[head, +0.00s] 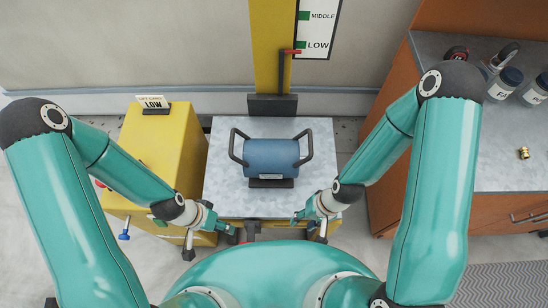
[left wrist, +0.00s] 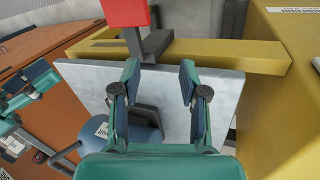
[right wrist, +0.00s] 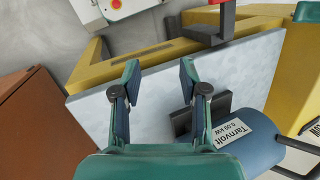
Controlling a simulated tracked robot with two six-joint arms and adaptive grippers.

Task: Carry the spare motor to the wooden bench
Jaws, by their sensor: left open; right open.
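The spare motor (head: 271,158) is a blue cylinder with a dark loop handle at each end. It rests on a dark foot on the grey lift platform (head: 225,190). In the right wrist view the motor (right wrist: 255,140) shows a white label reading Tarnvolt. It shows partly in the left wrist view (left wrist: 140,130). My left gripper (head: 212,238) is open and empty near the platform's front left corner, apart from the motor. My right gripper (head: 309,228) is open and empty near the front right corner, also apart from it. The wooden bench (head: 397,160) with a grey top stands at the right.
A yellow cabinet (head: 160,160) with a LOW sign stands left of the platform.

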